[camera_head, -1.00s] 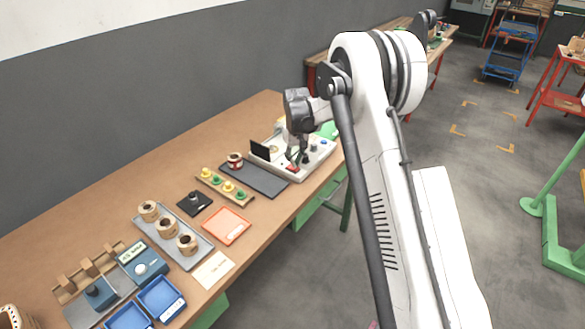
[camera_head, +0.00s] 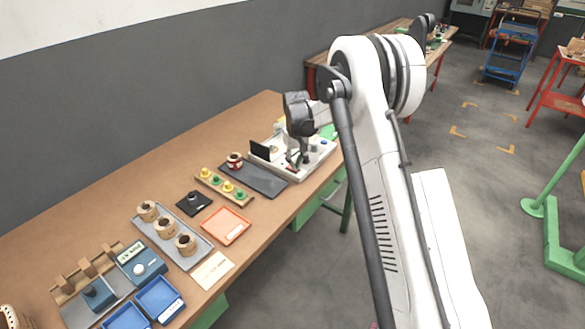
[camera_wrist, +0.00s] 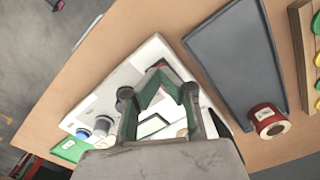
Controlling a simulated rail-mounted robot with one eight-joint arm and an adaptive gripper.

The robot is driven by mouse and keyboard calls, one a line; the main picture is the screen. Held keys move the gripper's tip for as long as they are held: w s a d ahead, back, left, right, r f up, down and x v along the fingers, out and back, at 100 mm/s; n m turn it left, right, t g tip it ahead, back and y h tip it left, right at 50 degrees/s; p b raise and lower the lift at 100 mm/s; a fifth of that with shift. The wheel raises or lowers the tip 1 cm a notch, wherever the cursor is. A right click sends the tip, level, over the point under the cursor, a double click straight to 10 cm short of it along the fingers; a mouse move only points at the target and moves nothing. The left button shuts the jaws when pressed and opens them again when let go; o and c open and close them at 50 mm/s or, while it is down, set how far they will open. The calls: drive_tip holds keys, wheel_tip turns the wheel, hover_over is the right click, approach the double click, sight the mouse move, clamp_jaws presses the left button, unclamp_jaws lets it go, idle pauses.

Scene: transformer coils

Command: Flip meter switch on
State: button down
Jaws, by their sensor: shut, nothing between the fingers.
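A pale test panel (camera_head: 315,157) with an upright black screen (camera_head: 260,150) stands at the far end of the bench. It also shows in the wrist view (camera_wrist: 150,48). A small red part (camera_head: 290,169), which looks like a switch, sits at its front edge. In the wrist view, part of the red (camera_wrist: 163,63) shows just beyond the fingertips. My gripper (camera_wrist: 157,76) is shut and empty, low over the panel at the red part. The fingers partly hide the red part, so contact and switch position cannot be told.
A blue knob (camera_wrist: 84,134) and a grey knob (camera_wrist: 103,123) are on the panel beside my gripper. Trays and wooden spools fill the nearer bench.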

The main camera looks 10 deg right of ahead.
drive_tip(key=shift+r+p, duration=0.95)
drive_tip(key=shift+r, duration=2.45)
drive_tip(key=shift+r, duration=0.2)
drive_tip(key=s+r+m+t, duration=0.1)
drive_tip(key=s+r+t, duration=0.2)
drive_tip(key=s+r, duration=1.65)
drive_tip(key=s+f+m+t+b, duration=0.1)
drive_tip(key=s+t, duration=0.3)
drive_tip(key=s, duration=2.1)
drive_tip(key=shift+f, duration=0.45)
